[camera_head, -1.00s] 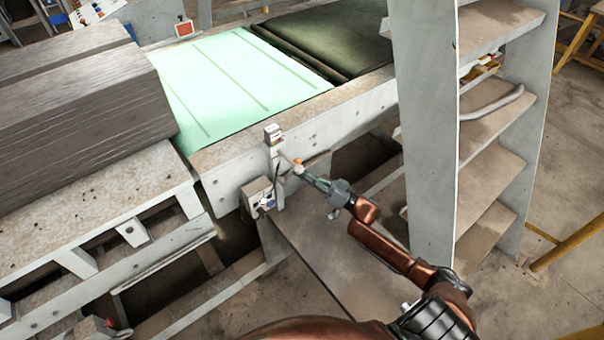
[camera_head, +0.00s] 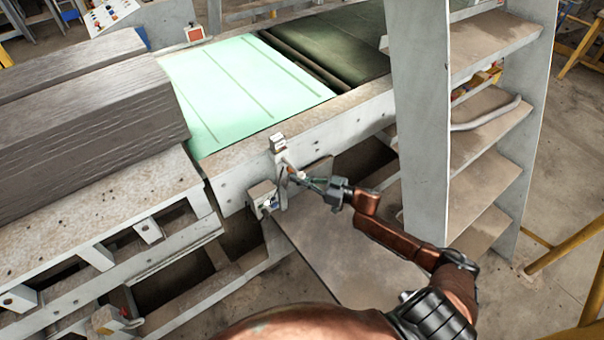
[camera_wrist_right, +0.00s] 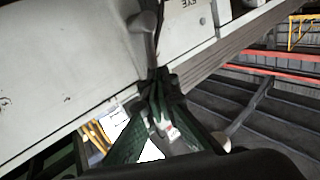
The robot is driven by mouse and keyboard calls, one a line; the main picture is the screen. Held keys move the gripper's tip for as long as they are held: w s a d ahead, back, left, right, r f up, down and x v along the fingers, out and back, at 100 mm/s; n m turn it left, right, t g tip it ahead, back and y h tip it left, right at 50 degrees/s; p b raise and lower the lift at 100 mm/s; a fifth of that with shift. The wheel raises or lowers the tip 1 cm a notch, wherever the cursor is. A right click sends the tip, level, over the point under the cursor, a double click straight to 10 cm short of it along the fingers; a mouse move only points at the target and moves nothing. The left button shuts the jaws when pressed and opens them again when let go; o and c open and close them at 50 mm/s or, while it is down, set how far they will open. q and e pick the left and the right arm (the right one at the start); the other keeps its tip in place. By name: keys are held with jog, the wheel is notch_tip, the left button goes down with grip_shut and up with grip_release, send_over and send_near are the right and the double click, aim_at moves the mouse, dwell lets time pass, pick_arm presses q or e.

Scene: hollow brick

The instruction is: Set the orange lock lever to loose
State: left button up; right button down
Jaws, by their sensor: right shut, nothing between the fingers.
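The lock lever (camera_head: 290,166) is a short pale rod with a small orange part near its end. It sticks out to the lower right from a grey bracket on the side of the conveyor frame. My right gripper (camera_head: 308,182) is shut and empty, with its fingertips right at the lever's outer end. I cannot tell whether they touch it. In the right wrist view the shut fingers (camera_wrist_right: 155,82) are close to a grey rod on the pale frame, and no orange shows clearly there. My left gripper is not in view.
A small grey box (camera_head: 262,197) is mounted just left below the lever. The pale conveyor frame (camera_head: 340,120) runs behind it. Stacked grey slabs (camera_head: 85,130) lie at left.

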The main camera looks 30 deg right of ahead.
jog(key=a+n+g+h+p, duration=0.1)
jog(key=a+n+p, duration=0.1)
jog(key=p, duration=0.3)
jog(key=a+n+g+h+p, duration=0.1)
jog(key=a+n+h+p, duration=0.1)
jog(key=n+p, duration=0.1)
jog(key=shift+s+a+r+p, duration=0.15)
jog(key=shift+p, duration=0.75)
jog(key=shift+r, duration=0.1)
jog(key=shift+r+p, duration=0.75)
jog(key=shift+p, duration=0.1)
